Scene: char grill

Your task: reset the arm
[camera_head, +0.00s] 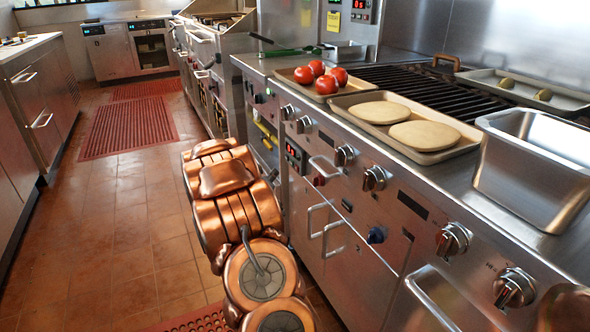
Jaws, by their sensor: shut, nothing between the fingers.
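My copper-coloured arm (235,205) is folded in the aisle, left of the grill counter and apart from the tomatoes and trays on top. Its round joints with grey caps (263,275) are low in the picture. I cannot make out my gripper or its fingers in this view.
The steel grill counter (345,205) with knobs and protruding handles runs close along my arm's right side. On it are a tray with red tomatoes (327,84), a tray with two flat round breads (424,135) and a steel pan (535,165). The tiled aisle (120,215) is open.

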